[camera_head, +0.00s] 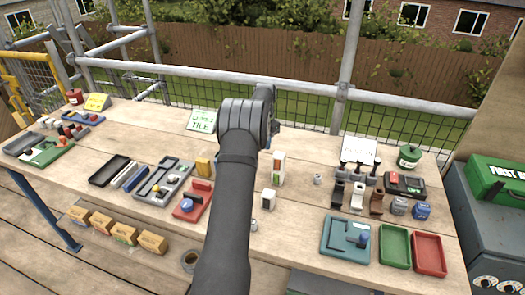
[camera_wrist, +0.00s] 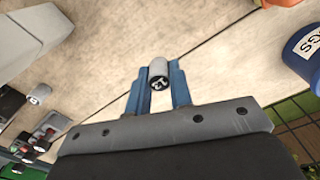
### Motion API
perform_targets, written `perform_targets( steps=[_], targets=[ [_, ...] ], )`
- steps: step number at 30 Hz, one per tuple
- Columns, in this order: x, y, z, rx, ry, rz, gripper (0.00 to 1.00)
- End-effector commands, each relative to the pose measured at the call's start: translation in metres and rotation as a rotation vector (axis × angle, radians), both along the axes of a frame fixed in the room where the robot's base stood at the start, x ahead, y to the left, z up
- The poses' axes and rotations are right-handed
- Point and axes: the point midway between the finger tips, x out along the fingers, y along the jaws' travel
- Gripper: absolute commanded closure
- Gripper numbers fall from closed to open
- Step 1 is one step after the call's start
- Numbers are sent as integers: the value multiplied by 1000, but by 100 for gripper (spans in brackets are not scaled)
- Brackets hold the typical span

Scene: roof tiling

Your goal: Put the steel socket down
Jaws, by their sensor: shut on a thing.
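The steel socket (camera_wrist: 158,73), a small grey cylinder with a dark, marked end, sits between the blue fingertips of my gripper (camera_wrist: 158,87) in the wrist view. My gripper is shut on it. Pale wooden boards show behind it; I cannot tell how high above them it is. In the head view my arm reaches over the middle of the bench (camera_head: 130,200), and its wrist hides the fingers and the held socket.
A similar small grey cylinder (camera_head: 318,179) stands on the boards right of my arm. Green (camera_head: 395,246) and red (camera_head: 429,254) trays lie front right. A blue tub (camera_wrist: 303,48) shows in the wrist view.

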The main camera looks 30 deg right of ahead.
Motion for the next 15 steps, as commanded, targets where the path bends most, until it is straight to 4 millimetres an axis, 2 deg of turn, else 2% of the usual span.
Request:
perform_targets(
  steps=[3, 7, 15],
  targets=[
    [9, 5, -6, 0, 0, 0, 100],
    [10, 5, -13, 1, 1, -1, 100],
    [10, 5, -47, 0, 0, -1, 100]
  ],
)
